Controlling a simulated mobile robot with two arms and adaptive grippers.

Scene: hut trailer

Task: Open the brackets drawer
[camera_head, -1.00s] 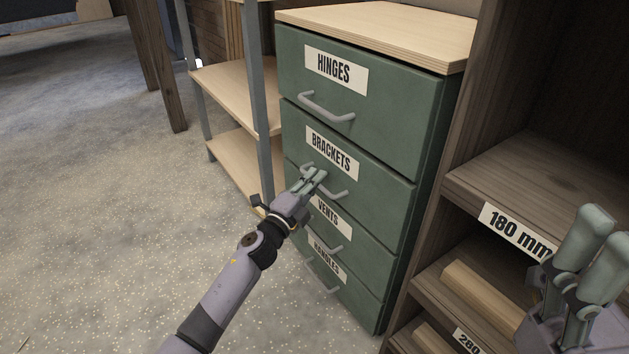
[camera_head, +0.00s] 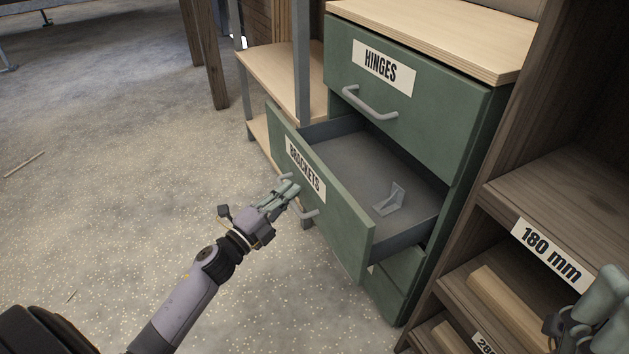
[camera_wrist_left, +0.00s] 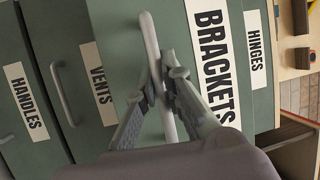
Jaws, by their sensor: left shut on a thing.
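The brackets drawer (camera_head: 345,226) is pulled well out of the green cabinet. Its label (camera_head: 305,166) reads BRACKETS, and a small grey metal bracket (camera_head: 389,199) lies inside on the drawer floor. My left gripper (camera_head: 292,187) is shut on the grey bar handle (camera_head: 310,213) of this drawer. In the left wrist view the two fingers (camera_wrist_left: 163,88) close around the middle of the handle (camera_wrist_left: 152,45), beside the BRACKETS label (camera_wrist_left: 213,65). My right gripper (camera_head: 598,310) shows partly at the lower right edge, away from the cabinet; its fingertips' state is unclear.
The hinges drawer (camera_head: 420,110) above is shut. The lower drawers are mostly hidden behind the open one. A wooden shelf unit (camera_head: 545,190) with timber pieces stands close on the right. An open shelf rack (camera_head: 285,75) stands at left.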

